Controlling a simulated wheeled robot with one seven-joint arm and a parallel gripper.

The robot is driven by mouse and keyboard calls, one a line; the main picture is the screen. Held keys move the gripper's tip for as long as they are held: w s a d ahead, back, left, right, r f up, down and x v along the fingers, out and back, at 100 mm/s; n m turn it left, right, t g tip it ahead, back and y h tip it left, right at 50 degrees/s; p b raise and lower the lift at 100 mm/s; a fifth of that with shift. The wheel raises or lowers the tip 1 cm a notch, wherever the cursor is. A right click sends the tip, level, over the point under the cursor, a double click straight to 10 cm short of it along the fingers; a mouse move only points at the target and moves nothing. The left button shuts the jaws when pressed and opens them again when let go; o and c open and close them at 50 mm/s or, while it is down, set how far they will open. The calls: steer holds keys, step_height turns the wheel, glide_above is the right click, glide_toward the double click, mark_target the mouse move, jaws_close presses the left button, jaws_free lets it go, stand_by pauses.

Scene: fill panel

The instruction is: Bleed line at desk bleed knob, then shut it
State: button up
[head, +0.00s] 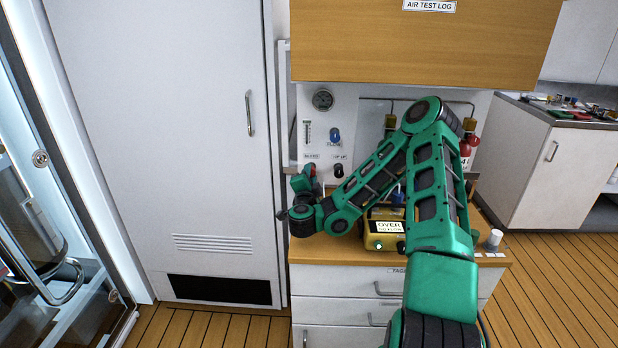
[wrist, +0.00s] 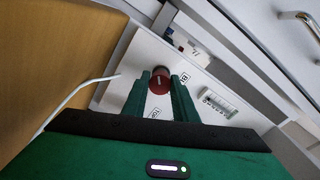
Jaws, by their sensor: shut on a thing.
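The red bleed knob (wrist: 159,78) sits on the white fill panel (wrist: 124,75), with a white pointer line on its face. In the wrist view my gripper (wrist: 160,88) has one finger on each side of the knob and is shut on it. Labels beside the knob are partly cut off by the fingers. In the head view my gripper (head: 304,180) is at the lower left of the panel (head: 345,105), and the knob is mostly hidden there. A yellow meter (head: 384,243) on the desk (head: 340,253) reads "OVER".
The panel also carries a round gauge (head: 323,99), a flow tube (head: 307,134), a blue knob (head: 334,135) and a black knob (head: 339,170). A wooden cabinet (head: 420,45) overhangs it. A tall white locker (head: 165,130) stands close left. A white cup (head: 493,240) stands at the desk's right.

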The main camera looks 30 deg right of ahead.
steer(key=shift+a+f+n, duration=0.1)
steer(key=shift+a+n, duration=0.05)
steer(key=shift+n, duration=0.35)
steer(key=o, duration=1)
